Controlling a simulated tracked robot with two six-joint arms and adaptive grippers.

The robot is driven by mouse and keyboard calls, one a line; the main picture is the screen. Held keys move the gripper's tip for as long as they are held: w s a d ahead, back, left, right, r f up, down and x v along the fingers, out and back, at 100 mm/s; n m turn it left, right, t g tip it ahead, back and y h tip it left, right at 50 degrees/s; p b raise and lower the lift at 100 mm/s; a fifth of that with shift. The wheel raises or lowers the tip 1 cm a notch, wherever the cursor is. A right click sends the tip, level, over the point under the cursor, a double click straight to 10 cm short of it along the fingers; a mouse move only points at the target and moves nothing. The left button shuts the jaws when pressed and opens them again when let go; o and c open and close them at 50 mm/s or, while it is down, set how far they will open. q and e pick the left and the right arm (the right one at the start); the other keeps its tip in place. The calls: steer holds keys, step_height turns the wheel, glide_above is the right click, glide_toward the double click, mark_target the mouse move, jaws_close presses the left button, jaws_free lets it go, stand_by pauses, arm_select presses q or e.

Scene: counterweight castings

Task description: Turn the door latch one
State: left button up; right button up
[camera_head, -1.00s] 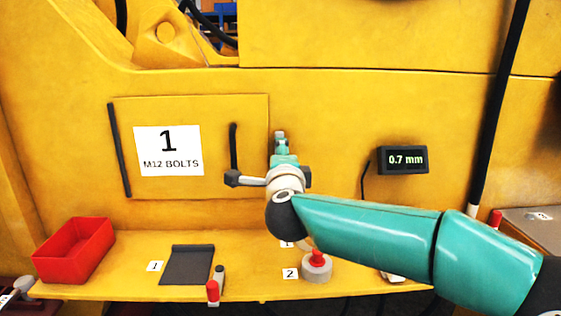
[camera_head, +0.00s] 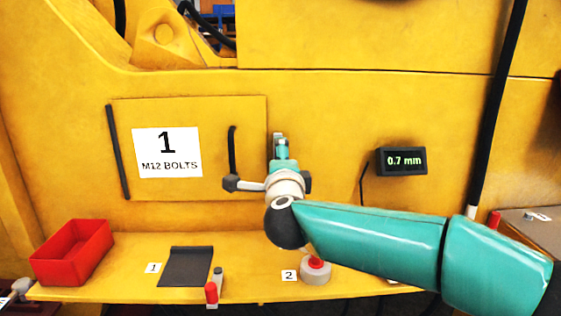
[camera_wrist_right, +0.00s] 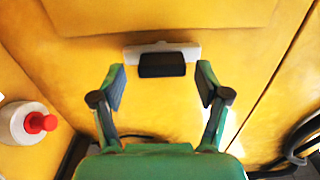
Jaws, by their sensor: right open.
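The door (camera_head: 218,115) is a yellow panel with a white label reading "1 M12 BOLTS" (camera_head: 168,152), and it looks closed. A pale latch plate (camera_head: 278,136) stands upright just right of its edge, mostly behind my right gripper (camera_head: 282,150). In the right wrist view the latch shows as a white plate with a dark block (camera_wrist_right: 162,65) on it. My right gripper (camera_wrist_right: 161,80) is open there, its two fingers apart with the dark block ahead between their tips. No contact is visible. My left gripper is in neither view.
A black bar handle (camera_head: 232,150) is on the door. A display (camera_head: 402,160) reads 0.7 mm at the right. The shelf below holds a red bin (camera_head: 72,252), a dark mat (camera_head: 186,267), a red-topped part (camera_head: 211,293) and a red button (camera_head: 316,264) on a pale base.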

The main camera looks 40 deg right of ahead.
steer(key=v, duration=1.1)
steer(key=shift+d+f, duration=0.1)
